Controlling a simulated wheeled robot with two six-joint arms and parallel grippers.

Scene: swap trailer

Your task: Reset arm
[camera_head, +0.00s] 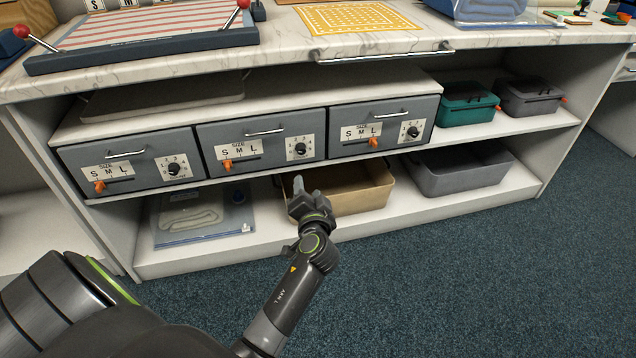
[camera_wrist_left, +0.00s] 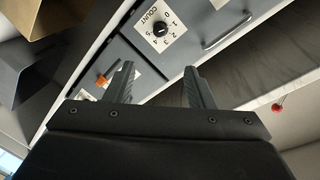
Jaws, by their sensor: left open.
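My left gripper (camera_head: 298,187) reaches toward the shelf unit, in front of the tan bin on the lower shelf, below the grey drawers. In the left wrist view its two fingers (camera_wrist_left: 158,86) stand apart with nothing between them. Past the fingers that view shows a grey drawer front (camera_wrist_left: 190,35) with a count dial (camera_wrist_left: 160,28), an orange slider knob (camera_wrist_left: 102,80) and a metal handle (camera_wrist_left: 228,30). Whether the gripper touches the bin cannot be told. My right gripper is not in view.
Grey drawers (camera_head: 190,138) sit above the lower shelf. The lower shelf holds a tan bin (camera_head: 350,203), a grey bin (camera_head: 462,182) and a clear bag (camera_head: 203,235). Teal (camera_head: 467,118) and grey cases (camera_head: 528,103) stand at upper right. The carpet (camera_head: 470,280) is clear.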

